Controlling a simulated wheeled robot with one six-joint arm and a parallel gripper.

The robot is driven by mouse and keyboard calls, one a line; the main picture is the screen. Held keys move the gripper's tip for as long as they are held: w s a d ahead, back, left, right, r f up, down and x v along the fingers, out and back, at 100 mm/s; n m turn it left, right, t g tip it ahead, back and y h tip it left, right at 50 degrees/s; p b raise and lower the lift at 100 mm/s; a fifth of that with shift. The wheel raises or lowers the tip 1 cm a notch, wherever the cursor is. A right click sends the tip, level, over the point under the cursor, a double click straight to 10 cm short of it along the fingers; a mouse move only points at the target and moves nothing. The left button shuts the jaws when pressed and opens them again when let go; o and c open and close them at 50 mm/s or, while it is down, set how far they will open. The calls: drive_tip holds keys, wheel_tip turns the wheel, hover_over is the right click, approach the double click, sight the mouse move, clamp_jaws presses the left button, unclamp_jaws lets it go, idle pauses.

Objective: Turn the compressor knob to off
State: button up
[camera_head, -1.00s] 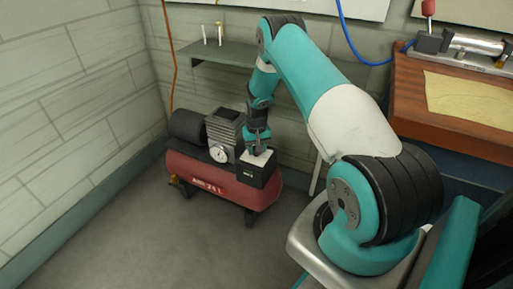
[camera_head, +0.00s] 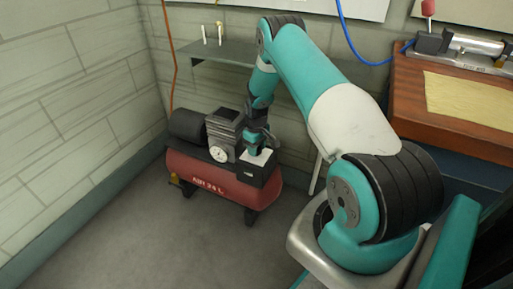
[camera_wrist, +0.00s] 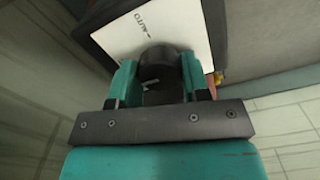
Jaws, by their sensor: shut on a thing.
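The red compressor (camera_head: 208,181) stands on the floor by the back wall, with a black switch box (camera_head: 262,173) on its right end. In the wrist view, the box's white plate (camera_wrist: 118,38) shows the word AUTO with a small mark beside it. The round black knob (camera_wrist: 160,66) sits between the two teal fingers of my gripper (camera_wrist: 158,82), which is shut on it. Any OFF label is hidden or out of view. In the head view my gripper (camera_head: 257,150) is over the switch box, and the knob is hidden behind it.
A round gauge (camera_head: 218,154) and the dark motor (camera_head: 188,124) are left of the switch box. A grey shelf (camera_head: 225,69) is on the wall above. A wooden workbench (camera_head: 425,107) stands at the right. The floor (camera_head: 140,240) in front is clear.

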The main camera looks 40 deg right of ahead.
idle(0.3)
drive_tip(key=o, duration=0.9)
drive_tip(key=shift+o, duration=0.2)
drive_tip(key=shift+r, duration=0.15)
wheel_tip(320, 180, up, 17)
drive_tip(key=p, duration=0.2)
drive_tip(key=shift+r, duration=0.15)
